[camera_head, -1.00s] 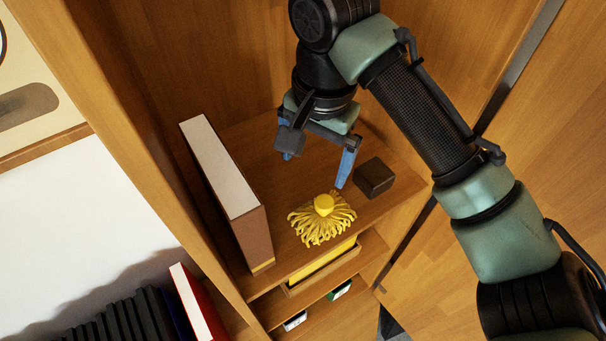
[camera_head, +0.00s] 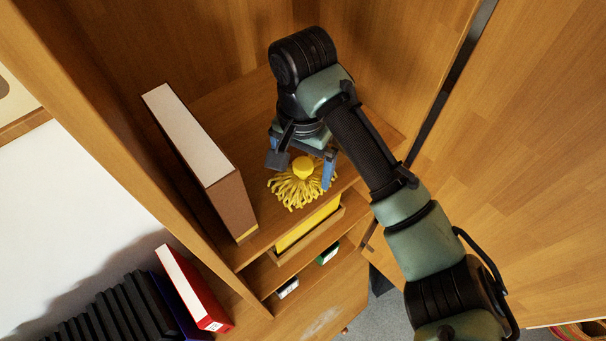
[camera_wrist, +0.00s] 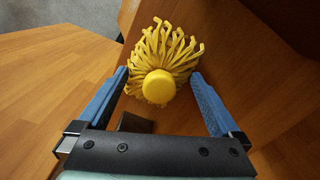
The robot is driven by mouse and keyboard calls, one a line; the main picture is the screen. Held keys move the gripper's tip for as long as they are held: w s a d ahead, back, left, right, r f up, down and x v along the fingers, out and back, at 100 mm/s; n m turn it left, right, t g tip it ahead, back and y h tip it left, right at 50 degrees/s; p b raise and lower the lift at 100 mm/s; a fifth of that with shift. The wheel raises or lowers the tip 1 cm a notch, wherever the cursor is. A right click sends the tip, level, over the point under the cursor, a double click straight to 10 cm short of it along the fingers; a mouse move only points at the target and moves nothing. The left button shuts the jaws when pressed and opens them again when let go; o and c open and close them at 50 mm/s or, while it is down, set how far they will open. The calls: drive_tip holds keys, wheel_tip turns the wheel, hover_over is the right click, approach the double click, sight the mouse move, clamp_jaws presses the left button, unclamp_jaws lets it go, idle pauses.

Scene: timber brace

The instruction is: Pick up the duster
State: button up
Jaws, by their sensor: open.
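The yellow duster (camera_head: 296,185), with a round knob and stringy fringe, sits on the wooden shelf near its front edge. In the wrist view the duster (camera_wrist: 160,70) lies ahead of and between my fingers, its knob nearest and its fringe spreading away. My gripper (camera_head: 305,165) is open above and around the duster's knob side in the head view. In the wrist view the blue fingers of my gripper (camera_wrist: 158,85) stand on either side of the knob with gaps, not seen touching it.
A tall brown binder box (camera_head: 206,165) stands left of the duster. A dark block (camera_wrist: 135,122) shows partly behind the gripper in the wrist view. A yellow-filled drawer (camera_head: 308,228) sits below the shelf. The cabinet wall (camera_head: 430,50) rises on the right.

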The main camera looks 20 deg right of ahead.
drive_tip(key=shift+f, duration=0.55)
drive_tip(key=c, duration=1.1)
drive_tip(key=shift+r, duration=0.15)
